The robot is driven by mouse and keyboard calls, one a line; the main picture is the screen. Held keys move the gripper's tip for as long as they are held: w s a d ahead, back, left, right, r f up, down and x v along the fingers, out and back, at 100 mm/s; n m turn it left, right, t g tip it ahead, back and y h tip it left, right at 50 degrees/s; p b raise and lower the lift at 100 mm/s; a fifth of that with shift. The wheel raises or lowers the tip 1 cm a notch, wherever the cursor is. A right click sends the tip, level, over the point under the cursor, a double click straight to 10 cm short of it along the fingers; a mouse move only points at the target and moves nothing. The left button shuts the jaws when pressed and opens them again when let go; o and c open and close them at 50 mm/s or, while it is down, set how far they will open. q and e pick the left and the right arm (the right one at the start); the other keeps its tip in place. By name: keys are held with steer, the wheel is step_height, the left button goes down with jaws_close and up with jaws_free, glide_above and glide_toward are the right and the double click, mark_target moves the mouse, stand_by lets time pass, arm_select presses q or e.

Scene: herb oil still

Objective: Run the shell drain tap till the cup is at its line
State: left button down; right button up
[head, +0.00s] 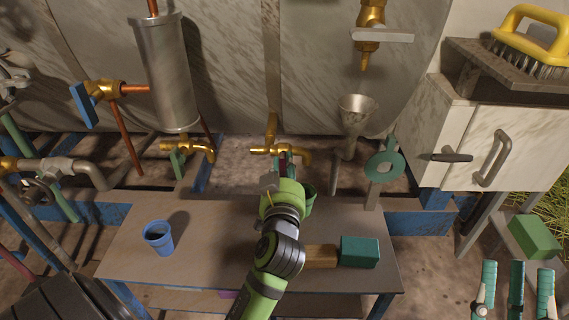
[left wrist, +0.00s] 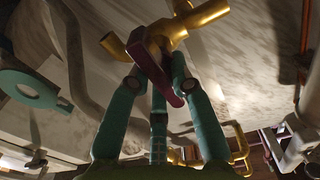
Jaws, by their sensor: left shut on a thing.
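A brass tap (head: 272,149) stands at the back of the bench, its spout bent down to the right. In the left wrist view this brass tap (left wrist: 183,25) has a dark red lever (left wrist: 160,70). My left gripper (head: 285,165) is shut on that lever, which lies between its fingers (left wrist: 160,85). A blue cup (head: 158,238) stands upright on the left of the bench, away from the spout; its fill line cannot be made out. Another brass tap (head: 190,149) with a green lever sits below the metal cylinder (head: 165,75). My right gripper (head: 516,290) is open and empty at lower right.
The bench (head: 205,265) is clear around the blue cup. A dark green rounded thing (head: 309,195), partly hidden, is beside my left gripper. A green block (head: 360,252) lies on the right of the bench. A funnel (head: 356,112) and a white cabinet (head: 460,145) stand behind.

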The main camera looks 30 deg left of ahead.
mark_target(284, 155)
arm_select(q)
steer(key=c, duration=1.1)
jaws_free()
steer(key=shift+r, duration=0.1)
step_height(284, 155, up, 10)
steer(key=shift+f, duration=0.1)
